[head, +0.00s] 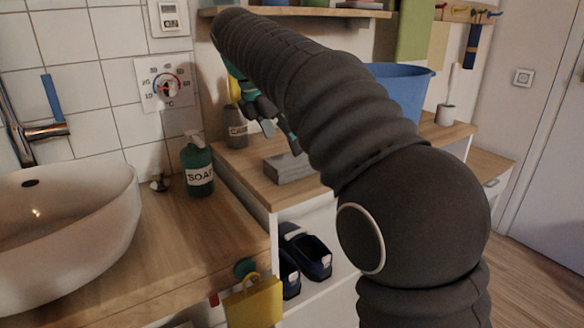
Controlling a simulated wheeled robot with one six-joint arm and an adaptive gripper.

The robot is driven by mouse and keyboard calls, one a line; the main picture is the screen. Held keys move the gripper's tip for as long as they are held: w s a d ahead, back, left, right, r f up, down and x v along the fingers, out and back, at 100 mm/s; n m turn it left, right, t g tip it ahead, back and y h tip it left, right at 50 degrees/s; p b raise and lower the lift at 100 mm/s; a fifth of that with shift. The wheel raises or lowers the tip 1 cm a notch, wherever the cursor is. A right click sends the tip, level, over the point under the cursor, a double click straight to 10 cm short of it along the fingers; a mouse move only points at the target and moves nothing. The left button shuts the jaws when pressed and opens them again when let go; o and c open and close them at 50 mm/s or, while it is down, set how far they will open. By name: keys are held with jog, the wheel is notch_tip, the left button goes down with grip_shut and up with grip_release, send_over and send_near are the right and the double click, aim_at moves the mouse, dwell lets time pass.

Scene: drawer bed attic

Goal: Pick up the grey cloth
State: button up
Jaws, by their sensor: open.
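A flat grey folded thing, which looks like the grey cloth (290,168), lies on the wooden top of the white cabinet (242,163). Its right end is close to the edge of my arm in the picture. My gripper (280,133), with teal and grey fingers, is above and slightly left of the cloth in the picture, apart from it. It is open and I see nothing between the fingers. My dark arm hides part of the gripper and the cabinet top to the right.
A grey labelled canister (236,128) and a green soap bottle (197,165) stand left of the gripper. A blue tub (408,88) is behind my arm. A white basin (65,225) is at the left. A wooden shelf (300,11) runs overhead. Dark shoes (308,252) sit below.

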aim_at(292, 158)
jog(key=shift+d+b+x, duration=0.1)
jog(key=shift+b+x, duration=0.3)
jog(key=shift+x, duration=0.9)
jog(key=shift+d+b+x, duration=0.15)
jog(key=shift+b+x, duration=0.2)
jog(key=shift+x, duration=1)
jog(key=shift+s, duration=0.15)
jog(key=shift+c, duration=0.3)
jog(key=c, duration=1.2)
